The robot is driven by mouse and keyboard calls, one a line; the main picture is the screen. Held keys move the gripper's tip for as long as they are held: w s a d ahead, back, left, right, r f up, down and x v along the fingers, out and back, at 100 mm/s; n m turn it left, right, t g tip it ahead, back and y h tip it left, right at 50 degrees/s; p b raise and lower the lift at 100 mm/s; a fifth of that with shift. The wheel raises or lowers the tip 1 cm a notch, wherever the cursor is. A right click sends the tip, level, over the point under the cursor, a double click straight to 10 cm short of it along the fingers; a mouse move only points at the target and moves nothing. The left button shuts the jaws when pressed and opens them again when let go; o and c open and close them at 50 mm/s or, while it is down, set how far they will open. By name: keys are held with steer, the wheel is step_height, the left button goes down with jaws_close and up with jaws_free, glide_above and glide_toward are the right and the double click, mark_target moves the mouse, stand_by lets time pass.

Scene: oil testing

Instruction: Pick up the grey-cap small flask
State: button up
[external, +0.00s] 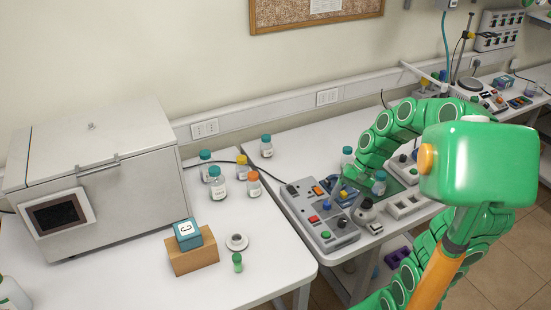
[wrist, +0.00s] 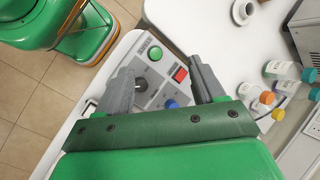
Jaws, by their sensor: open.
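I cannot clearly make out a grey-capped small flask. A small pale item with a dark grey top (external: 366,207) stands at the right of the control box in the external view; it may be the flask, but it is too small to be sure. My gripper (wrist: 160,65) is open, with its two grey fingers spread above the control box. Nothing is seen held between them. In the wrist view a dark round knob-like thing (wrist: 140,85) shows beside the left finger; I cannot tell what it is.
The control box (external: 318,235) lies under my gripper. Teal- and orange-capped bottles (external: 216,188) stand on the left table, with a small green-capped bottle (external: 237,264), a white round piece (external: 237,242) and a brown block (external: 192,258). A large grey machine (external: 95,190) stands far left.

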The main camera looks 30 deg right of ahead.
steer(key=w+d+f+m+t+y, duration=0.1)
steer(key=w+d+m+t+y, duration=0.4)
steer(key=w+d+m, duration=0.8)
steer(key=w+d+f+m+t+h, duration=0.1)
steer(key=w+d+f+m+t, duration=0.15)
steer(key=d, duration=0.55)
steer(key=w+d+f+m+t+h, duration=0.1)
steer(key=d+f+m+t, duration=0.15)
steer(key=d, duration=0.55)
steer(key=w+d+f+m+t+h, duration=0.1)
steer(key=d+m+t, duration=0.1)
steer(key=d+m, duration=0.35)
steer(key=shift+n, duration=0.85)
steer(key=shift+w+a+f, duration=0.35)
steer(key=shift+w+f, duration=0.2)
steer(key=shift+w, duration=0.5)
steer(key=shift+w+a+f, duration=0.3)
steer(key=shift+w+f, duration=0.3)
steer(key=shift+w, duration=0.45)
steer(key=shift+w+a+f, duration=0.35)
steer(key=shift+w+f, duration=0.2)
steer(key=shift+w, duration=0.5)
jaws_close()
